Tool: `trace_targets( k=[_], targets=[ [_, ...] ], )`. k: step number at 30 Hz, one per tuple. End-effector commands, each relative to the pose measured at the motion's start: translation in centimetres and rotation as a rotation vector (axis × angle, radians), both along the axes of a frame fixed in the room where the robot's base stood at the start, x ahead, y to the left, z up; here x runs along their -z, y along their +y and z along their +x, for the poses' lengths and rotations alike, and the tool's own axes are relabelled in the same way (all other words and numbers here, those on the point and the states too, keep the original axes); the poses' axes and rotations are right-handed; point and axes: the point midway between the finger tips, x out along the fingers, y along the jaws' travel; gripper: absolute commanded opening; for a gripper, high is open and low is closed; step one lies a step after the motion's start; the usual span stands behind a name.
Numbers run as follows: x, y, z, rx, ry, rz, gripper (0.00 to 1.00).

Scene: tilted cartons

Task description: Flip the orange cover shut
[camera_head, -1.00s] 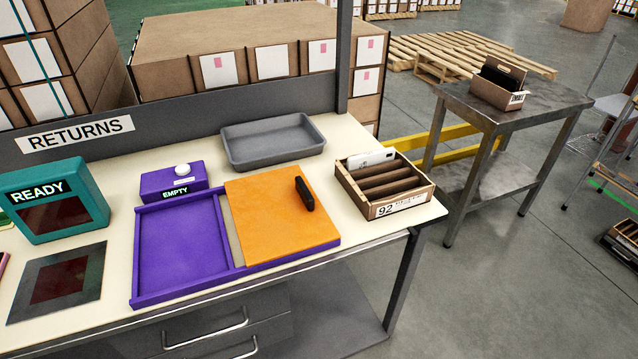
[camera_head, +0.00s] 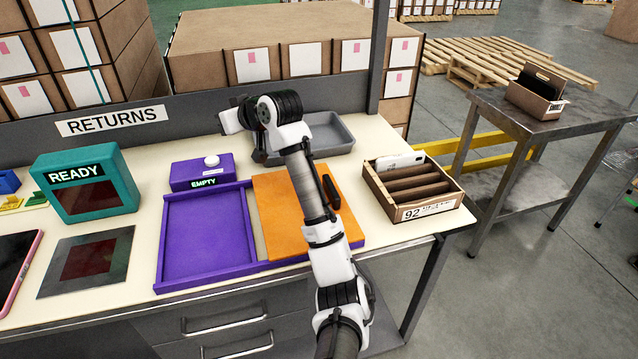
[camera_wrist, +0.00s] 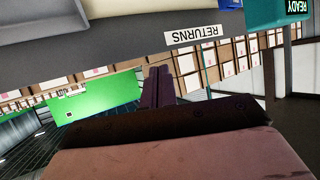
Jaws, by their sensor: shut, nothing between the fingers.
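The orange cover (camera_head: 276,217) lies flat on the bench, to the right of the shallow purple tray (camera_head: 208,240), which is open and looks empty. A black handle (camera_head: 331,193) stands on the cover's right part. My arm crosses in front of the cover and hides its middle. The arm's end is raised above the back of the bench, apart from the cover. My gripper (camera_wrist: 158,73) shows in the wrist view with its two fingers together and nothing between them. Its fingertips are not clear in the head view.
A purple EMPTY box with a white button (camera_head: 211,162) stands behind the tray. A grey bin (camera_head: 335,150) is behind the cover, partly hidden by my arm. A cardboard box with dividers (camera_head: 413,193) stands right of the cover. A teal READY box (camera_head: 85,185) stands left.

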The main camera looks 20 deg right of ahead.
Motion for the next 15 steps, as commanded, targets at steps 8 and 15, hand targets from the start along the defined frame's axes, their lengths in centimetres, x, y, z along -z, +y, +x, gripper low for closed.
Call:
trace_targets(
  k=[8,15],
  targets=[
    [5.8,-25.5,-8.3,0.122,0.536,0.038,0.0],
    [6.4,-33.0,-14.9,0.116,0.712,0.1,0.0]
  ],
)
